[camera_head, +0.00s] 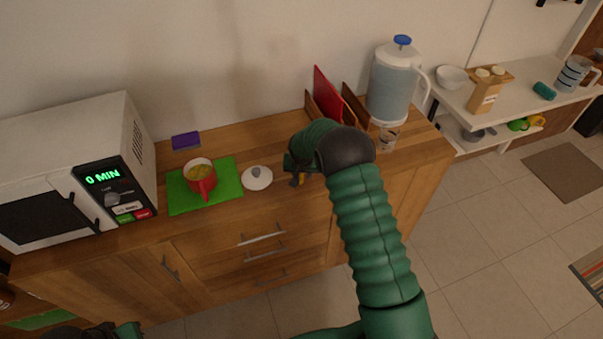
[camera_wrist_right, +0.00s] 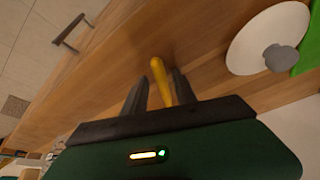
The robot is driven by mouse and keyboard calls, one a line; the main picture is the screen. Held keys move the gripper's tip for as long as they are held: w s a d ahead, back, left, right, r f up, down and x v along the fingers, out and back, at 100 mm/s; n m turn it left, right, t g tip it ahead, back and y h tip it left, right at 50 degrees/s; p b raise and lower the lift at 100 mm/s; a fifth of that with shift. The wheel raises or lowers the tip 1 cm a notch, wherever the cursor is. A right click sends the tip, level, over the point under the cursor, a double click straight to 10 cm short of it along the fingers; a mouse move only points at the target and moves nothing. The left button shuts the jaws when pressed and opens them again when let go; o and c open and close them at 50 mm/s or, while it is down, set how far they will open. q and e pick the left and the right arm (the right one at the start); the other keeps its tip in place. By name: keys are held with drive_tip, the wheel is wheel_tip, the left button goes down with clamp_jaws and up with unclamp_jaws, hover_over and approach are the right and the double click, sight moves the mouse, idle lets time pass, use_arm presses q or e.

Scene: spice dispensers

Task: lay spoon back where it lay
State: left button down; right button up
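The spoon shows as a yellow-orange handle (camera_wrist_right: 158,72) in the right wrist view, with the rest hidden by the gripper. A small orange bit of it (camera_head: 301,179) shows in the head view. My right gripper (camera_wrist_right: 160,80) is low over the wooden counter, right of the white lid. Its fingers stand either side of the handle with a gap visible, so it looks open around it. Whether the handle rests on the counter is hard to tell. My left gripper (camera_head: 95,332) is only partly visible at the bottom left edge; its fingers are unclear.
A white lid (camera_head: 257,178) lies beside a green mat (camera_head: 228,190) with a red mug (camera_head: 201,182). A microwave (camera_head: 75,170) stands left, a purple block (camera_head: 186,141) behind. A red board (camera_head: 325,95) in a holder and a pitcher (camera_head: 393,85) stand right.

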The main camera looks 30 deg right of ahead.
drive_tip(key=shift+s+a+f, duration=0.1)
drive_tip(key=shift+f, duration=0.1)
drive_tip(key=shift+r, duration=0.45)
drive_tip(key=a+v, duration=0.1)
drive_tip(key=v, duration=1.1)
drive_tip(key=s+a+n+y, duration=0.1)
drive_tip(key=s+a+n, duration=0.2)
drive_tip(key=s+a, duration=0.5)
drive_tip(key=s+a+n+g+y, duration=0.1)
drive_tip(key=s+a+n, duration=0.3)
drive_tip(key=s, duration=1.2)
drive_tip(key=a, duration=0.3)
drive_tip(key=shift+a+r, duration=0.15)
drive_tip(key=shift+a, duration=0.25)
